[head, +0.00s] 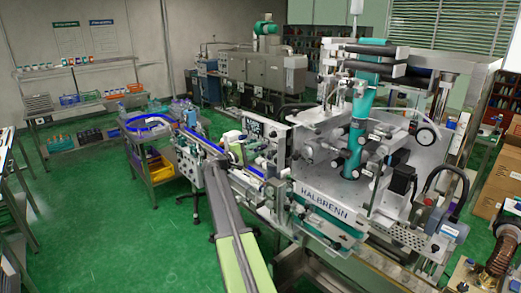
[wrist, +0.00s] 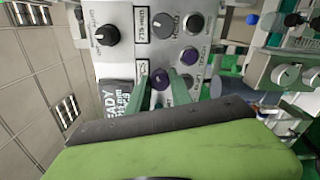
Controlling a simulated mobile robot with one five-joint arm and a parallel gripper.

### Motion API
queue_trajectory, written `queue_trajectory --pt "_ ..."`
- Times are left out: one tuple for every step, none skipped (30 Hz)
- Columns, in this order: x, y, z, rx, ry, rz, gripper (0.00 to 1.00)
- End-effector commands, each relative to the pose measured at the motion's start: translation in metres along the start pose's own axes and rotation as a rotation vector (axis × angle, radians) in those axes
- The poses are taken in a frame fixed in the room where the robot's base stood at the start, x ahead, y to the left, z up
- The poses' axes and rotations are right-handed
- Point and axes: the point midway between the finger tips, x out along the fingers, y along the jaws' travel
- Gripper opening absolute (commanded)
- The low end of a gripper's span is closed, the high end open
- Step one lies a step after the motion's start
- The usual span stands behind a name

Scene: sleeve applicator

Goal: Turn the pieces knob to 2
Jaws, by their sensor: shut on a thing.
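In the wrist view, which shows the panel turned on its side, the two green fingers of my gripper (wrist: 162,92) reach the control panel (wrist: 122,60). They are shut on a small dark purple knob (wrist: 160,80), one finger on each side. A partly covered label ending in "CS" (wrist: 143,72) is beside this knob, so it appears to be the pieces knob. The fingers hide part of the knob and its scale; I cannot read its setting. In the head view the panel is small beside the machine, and the knob cannot be made out.
A black knob (wrist: 105,34), a grey knob (wrist: 165,25) and a round button (wrist: 190,55) sit close by on the panel. A dark display reading "READY" (wrist: 117,98) is beside the fingers. In the head view the HALBRENN machine (head: 335,200) fills the right; green floor (head: 110,230) is free at left.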

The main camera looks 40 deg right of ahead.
Motion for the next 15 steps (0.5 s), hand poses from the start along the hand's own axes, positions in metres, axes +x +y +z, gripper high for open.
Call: queue_trajectory --pt "-0.0033 -0.0014 -0.0022 -0.023 0.005 -0.004 0.00" --pt "-0.0032 -0.0015 -0.0022 -0.038 0.005 -0.004 0.00" --pt "-0.0032 -0.0016 -0.0021 -0.058 0.005 -0.004 0.00" --pt "-0.0031 -0.0017 -0.0021 -0.071 0.005 -0.004 0.00" --pt "-0.0031 -0.0018 -0.0020 -0.084 0.005 -0.005 0.00" --pt "-0.0030 -0.0019 -0.0020 -0.098 0.005 -0.005 0.00" --pt "-0.0030 -0.0020 -0.0020 -0.108 0.005 -0.005 0.00" --pt "-0.0030 -0.0020 -0.0019 -0.117 0.005 -0.005 0.00" --pt "-0.0029 -0.0022 -0.0018 -0.127 0.005 -0.005 0.00" --pt "-0.0028 -0.0022 -0.0018 -0.133 0.005 -0.005 0.00" --pt "-0.0028 -0.0023 -0.0017 -0.139 0.005 -0.006 0.00" --pt "-0.0027 -0.0024 -0.0016 -0.146 0.005 -0.006 0.00" --pt "-0.0027 -0.0024 -0.0016 -0.149 0.004 -0.006 0.00" --pt "-0.0026 -0.0025 -0.0015 -0.152 0.004 -0.006 0.00" --pt "-0.0026 -0.0025 -0.0014 -0.155 0.004 -0.006 0.00"
